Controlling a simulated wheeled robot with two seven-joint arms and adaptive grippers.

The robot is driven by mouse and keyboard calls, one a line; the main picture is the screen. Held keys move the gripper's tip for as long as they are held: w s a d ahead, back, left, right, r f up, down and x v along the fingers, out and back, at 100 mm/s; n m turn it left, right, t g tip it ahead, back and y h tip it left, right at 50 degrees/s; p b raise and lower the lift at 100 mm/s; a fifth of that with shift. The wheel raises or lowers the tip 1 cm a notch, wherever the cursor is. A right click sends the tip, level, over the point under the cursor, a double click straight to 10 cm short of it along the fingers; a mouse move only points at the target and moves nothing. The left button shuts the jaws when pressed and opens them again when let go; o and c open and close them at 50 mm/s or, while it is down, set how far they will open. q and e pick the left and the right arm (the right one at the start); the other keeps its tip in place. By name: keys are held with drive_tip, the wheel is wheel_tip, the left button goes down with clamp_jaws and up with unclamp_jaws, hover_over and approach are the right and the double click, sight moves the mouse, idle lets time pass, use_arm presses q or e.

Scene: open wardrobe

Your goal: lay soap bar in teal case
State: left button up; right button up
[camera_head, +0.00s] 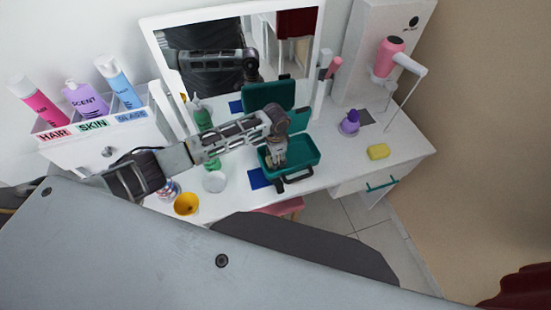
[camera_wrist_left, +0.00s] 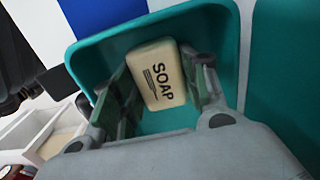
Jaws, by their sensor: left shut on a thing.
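The teal case (camera_head: 305,153) stands open on the white table, its lid (camera_head: 268,96) raised at the back. Its tray also shows in the left wrist view (camera_wrist_left: 100,52). My left gripper (camera_head: 277,160) points down over the tray. In the left wrist view, the left gripper's fingers (camera_wrist_left: 165,88) are shut on a cream soap bar (camera_wrist_left: 157,75) marked SOAP. The bar lies within the outline of the tray; I cannot tell whether it touches the bottom. In the head view the gripper mostly hides the bar. My right gripper is not in view.
A yellow sponge (camera_head: 378,151) and a purple bottle (camera_head: 349,123) stand right of the case. A mirror (camera_head: 200,25) stands behind.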

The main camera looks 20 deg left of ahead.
use_arm(q)
drive_tip(key=shift+f, duration=0.25)
drive_tip(key=shift+f, duration=0.1)
drive_tip(key=o, duration=1.1)
drive_tip(key=shift+o, duration=0.2)
drive_tip(key=shift+r, duration=3.9)
